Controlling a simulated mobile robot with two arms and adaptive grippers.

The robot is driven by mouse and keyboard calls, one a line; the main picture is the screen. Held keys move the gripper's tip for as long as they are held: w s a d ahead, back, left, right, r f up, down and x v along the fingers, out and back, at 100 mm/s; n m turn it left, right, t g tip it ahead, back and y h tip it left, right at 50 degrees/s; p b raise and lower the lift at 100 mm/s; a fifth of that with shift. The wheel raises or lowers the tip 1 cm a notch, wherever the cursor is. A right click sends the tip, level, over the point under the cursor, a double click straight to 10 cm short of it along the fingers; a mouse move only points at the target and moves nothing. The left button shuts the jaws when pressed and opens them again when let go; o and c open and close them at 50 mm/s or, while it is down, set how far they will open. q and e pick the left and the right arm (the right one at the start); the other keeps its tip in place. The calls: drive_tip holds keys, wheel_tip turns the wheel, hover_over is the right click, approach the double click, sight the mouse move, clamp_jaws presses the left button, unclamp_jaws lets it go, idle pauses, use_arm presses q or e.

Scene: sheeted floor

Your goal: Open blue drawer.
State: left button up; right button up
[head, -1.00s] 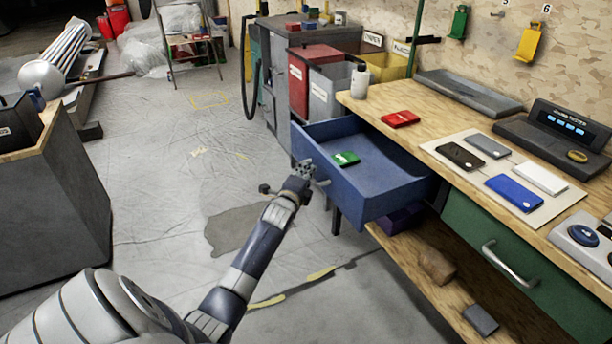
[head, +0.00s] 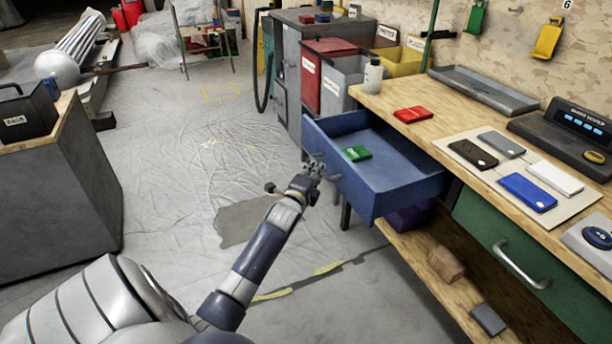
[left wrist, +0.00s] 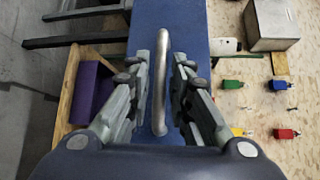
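The blue drawer (head: 385,187) is pulled well out from the workbench in the head view, its inside showing. A green box-like item (head: 357,153) lies in it. My left gripper (head: 314,170) is at the drawer's front, by its handle. In the left wrist view the blue front (left wrist: 195,25) and its metal handle (left wrist: 160,85) show. The handle runs between the two fingers of my left gripper (left wrist: 165,75), which stand apart with gaps beside the bar. My right gripper is not in view.
The workbench (head: 440,130) carries a red item (head: 412,114), a white bottle (head: 373,76) and several phone-like items on a pale mat. A green drawer (head: 530,262) is shut beside the blue one. A grey cabinet (head: 60,190) stands left. Floor between is clear.

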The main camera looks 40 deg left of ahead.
use_arm(q)
drive_tip(key=v, duration=0.8)
drive_tip(key=shift+s, duration=0.35)
drive_tip(key=shift+d, duration=0.2)
